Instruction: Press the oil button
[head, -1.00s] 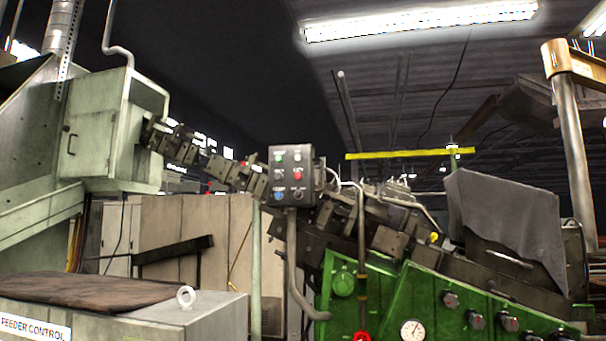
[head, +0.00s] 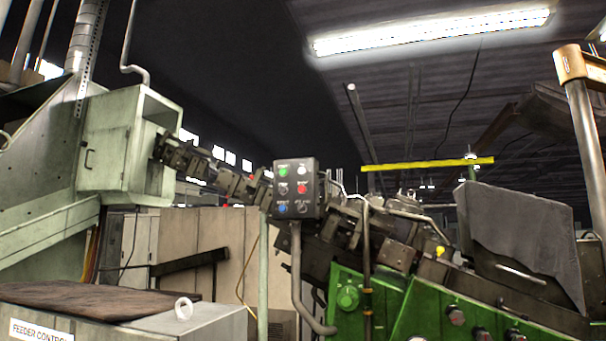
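A dark control box (head: 296,188) stands on a bent grey pipe near the middle of the head view. Its face carries a green button at the upper left, a white one at the upper right, a red one at the middle right and a blue one at the lower left. The labels are too small to read, so I cannot tell which is the oil button. Neither of my grippers shows in the view.
A green machine (head: 430,305) with knobs fills the lower right. A grey feeder control cabinet (head: 215,325) with a brown mat (head: 75,297) stands at the lower left. A sloping conveyor (head: 215,172) runs behind the control box. A yellow bar (head: 428,164) hangs behind.

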